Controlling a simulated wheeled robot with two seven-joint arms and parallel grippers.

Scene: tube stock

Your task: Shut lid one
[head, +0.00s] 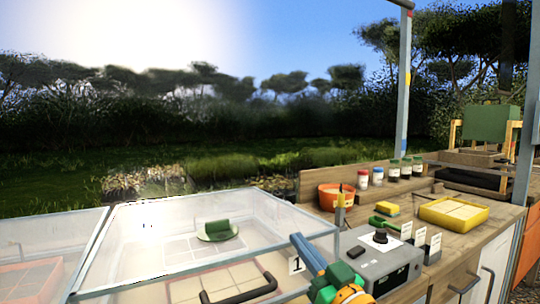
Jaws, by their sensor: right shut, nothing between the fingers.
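A clear, pale-framed box (290,214) stands at the lower left, with a small tag marked 1 (296,265) at its front right. Its clear cover is hard to tell from its walls, so I cannot tell how far lid one is open. A dark bar handle (262,287) shows at the near side, partly cut off by the picture edge. My right gripper (297,241) is shut and empty, its blue fingers pointing up and left beside the tag; I cannot tell whether it touches the box. My left gripper is not in view.
A green object (217,230) shows within the box outline. A second clear box (45,235) adjoins on the left. On the right, a wooden bench carries a grey device with a black knob (380,262), an orange pot (335,197), several jars and a yellow tray (453,223).

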